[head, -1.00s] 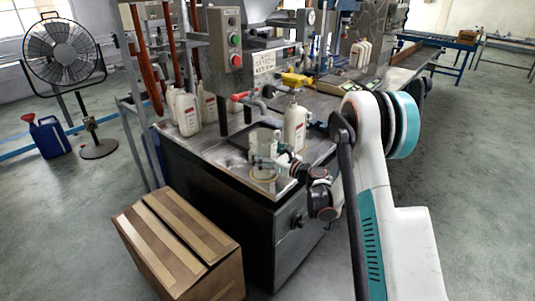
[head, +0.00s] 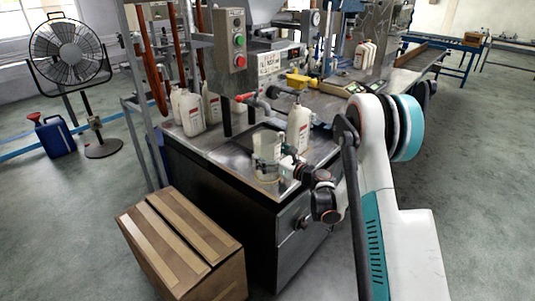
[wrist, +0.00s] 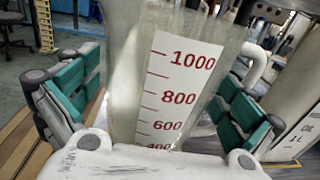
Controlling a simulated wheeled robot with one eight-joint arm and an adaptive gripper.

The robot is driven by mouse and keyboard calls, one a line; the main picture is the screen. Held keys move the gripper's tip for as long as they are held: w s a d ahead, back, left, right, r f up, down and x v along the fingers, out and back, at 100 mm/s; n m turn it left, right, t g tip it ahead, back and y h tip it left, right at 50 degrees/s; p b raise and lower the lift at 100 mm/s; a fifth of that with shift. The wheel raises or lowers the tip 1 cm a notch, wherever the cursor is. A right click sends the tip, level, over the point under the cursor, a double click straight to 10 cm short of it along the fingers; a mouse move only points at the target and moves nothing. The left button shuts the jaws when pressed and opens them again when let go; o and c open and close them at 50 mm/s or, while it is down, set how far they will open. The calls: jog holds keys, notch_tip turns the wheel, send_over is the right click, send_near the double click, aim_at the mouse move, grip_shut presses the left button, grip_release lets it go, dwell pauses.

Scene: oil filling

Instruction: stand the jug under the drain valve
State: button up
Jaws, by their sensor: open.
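The jug (head: 266,150) is clear, with a white scale strip and red numbers. It stands upright near the front edge of the steel bench. The wrist view shows the jug (wrist: 150,95) close up, its scale facing me. My gripper (head: 281,163) is open at the jug, with green-padded fingers on either side; gaps show between pads and jug in the wrist view. The drain valve (head: 246,97) has a red handle and a grey pipe, and is behind and slightly left of the jug. The jug's base is hidden in the wrist view.
A white oil bottle (head: 299,130) stands just right of the jug; other white bottles (head: 190,112) stand to the left. A dark tray (head: 243,140) lies behind the jug.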

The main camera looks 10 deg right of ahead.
jog(key=v, duration=1.2)
jog(key=d+r+m+t+h, duration=0.3)
jog(key=r+m+t+h, duration=0.3)
jog(key=r+m, duration=1)
jog(key=s+d+r+m+g+h, duration=0.2)
jog(key=s+r+m+g+h, duration=0.2)
jog(key=s+r+m+h, duration=0.45)
jog(key=s+a+f+m+g+y, duration=0.1)
jog(key=s+a+f+m+g, duration=0.2)
jog(key=s+m, duration=0.3)
jog(key=s+a+f+m+g+y, duration=0.2)
jog(key=s+a+f+m+g, duration=0.1)
jog(key=s, duration=1)
jog(key=s+a+f+m+g+y, duration=0.2)
jog(key=s+a+f+m+g, duration=0.2)
jog(key=s+m, duration=0.5)
notch_tip(320, 180, down, 3)
jog(key=shift+s+a+r, duration=0.2)
jog(key=shift+s+a, duration=0.05)
jog(key=shift+a, duration=0.45)
